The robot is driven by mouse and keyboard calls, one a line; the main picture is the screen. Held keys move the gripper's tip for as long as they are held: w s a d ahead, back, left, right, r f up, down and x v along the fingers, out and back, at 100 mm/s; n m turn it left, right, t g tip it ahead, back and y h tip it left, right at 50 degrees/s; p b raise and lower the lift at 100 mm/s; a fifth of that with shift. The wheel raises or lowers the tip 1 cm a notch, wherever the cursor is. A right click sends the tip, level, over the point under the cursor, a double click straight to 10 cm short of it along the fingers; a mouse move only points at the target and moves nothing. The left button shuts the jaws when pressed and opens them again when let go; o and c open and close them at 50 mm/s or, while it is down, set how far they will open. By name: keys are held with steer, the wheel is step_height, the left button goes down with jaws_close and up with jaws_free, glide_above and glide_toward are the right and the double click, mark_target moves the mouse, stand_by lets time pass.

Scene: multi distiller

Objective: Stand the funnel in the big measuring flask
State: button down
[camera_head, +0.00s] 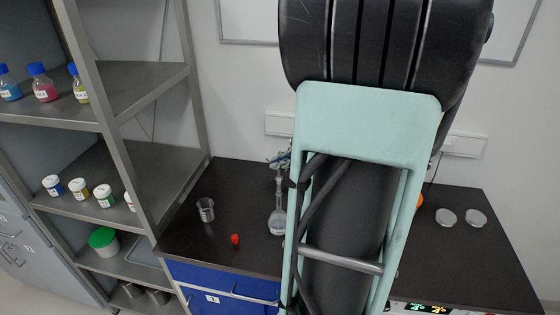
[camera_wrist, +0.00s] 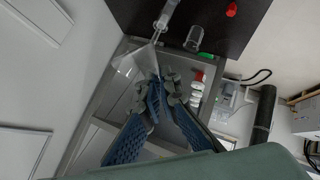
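The clear big measuring flask (camera_head: 277,221) stands upright on the dark bench, left of my arm. Its neck rises toward my gripper (camera_head: 279,158). In the wrist view the flask (camera_wrist: 167,14) shows at the top edge. My gripper, with blue fingers (camera_wrist: 162,80), is nearly closed, with its tips at the rim of the clear funnel (camera_wrist: 132,64); it appears pinched there. The funnel's narrow end points toward the flask's neck. I cannot tell whether the stem is inside the mouth. In the head view the funnel is too small to make out clearly.
A glass beaker (camera_head: 206,209) and a red cap (camera_head: 235,239) stand on the bench left of the flask. A metal shelf (camera_head: 150,90) with bottles and jars is at the left. Two pale round dishes (camera_head: 460,217) lie at the right. My arm hides the bench middle.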

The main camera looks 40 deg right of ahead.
steer(key=shift+f+b, duration=0.7)
steer(key=shift+f, duration=0.75)
steer(key=c, duration=2.1)
jaws_free()
steer(key=v, duration=1.2)
